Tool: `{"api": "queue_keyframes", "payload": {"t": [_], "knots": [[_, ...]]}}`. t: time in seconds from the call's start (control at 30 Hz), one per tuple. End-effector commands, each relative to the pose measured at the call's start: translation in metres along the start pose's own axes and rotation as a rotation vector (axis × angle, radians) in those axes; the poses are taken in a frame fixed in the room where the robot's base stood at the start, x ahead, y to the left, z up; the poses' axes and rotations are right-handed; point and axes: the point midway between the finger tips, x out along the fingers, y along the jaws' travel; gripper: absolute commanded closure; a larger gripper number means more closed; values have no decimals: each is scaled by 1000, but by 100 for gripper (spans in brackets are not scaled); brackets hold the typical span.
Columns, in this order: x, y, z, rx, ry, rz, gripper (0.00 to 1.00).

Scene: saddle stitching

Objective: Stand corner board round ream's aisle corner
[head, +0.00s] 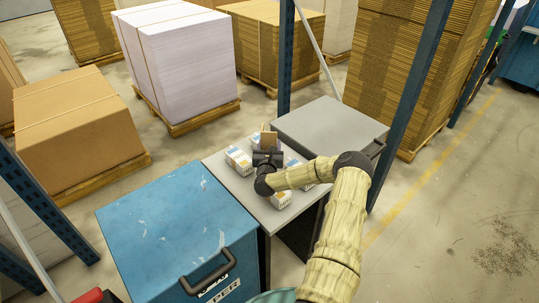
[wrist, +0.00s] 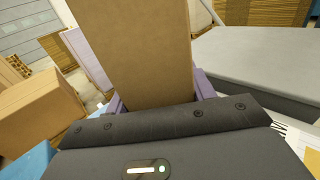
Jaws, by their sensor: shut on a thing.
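My gripper (head: 267,157) is over the small grey table and shut on a flat brown cardboard piece, which looks like the corner board (head: 268,140). In the wrist view the board (wrist: 150,50) rises upright between the purple fingers (wrist: 158,90) and fills the upper middle. Its lower end and any fold are hidden. Small white packs with coloured labels stand round the gripper, one at the left (head: 238,159) and one at the front (head: 281,197). A tall strapped white paper stack (head: 185,60) stands on a pallet behind. I cannot tell which is the named ream.
A blue cabinet (head: 160,225) with a black handle is at the front left. A grey flat-topped unit (head: 330,128) adjoins the table (head: 215,160). Blue rack posts (head: 286,50) rise close by. A strapped brown carton (head: 75,125) is at the left; open floor lies right.

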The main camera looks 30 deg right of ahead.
Motion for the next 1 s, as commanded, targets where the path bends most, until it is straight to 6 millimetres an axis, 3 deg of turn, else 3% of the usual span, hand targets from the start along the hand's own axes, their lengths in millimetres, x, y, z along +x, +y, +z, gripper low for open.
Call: {"api": "queue_keyframes", "payload": {"t": [0.37,0.67,1.0], "knots": [[1,-6,-6,-1,-1,-9,69],[1,-4,-40,-1,-1,-5,69],[1,-4,-44,-1,-2,-5,69]]}}
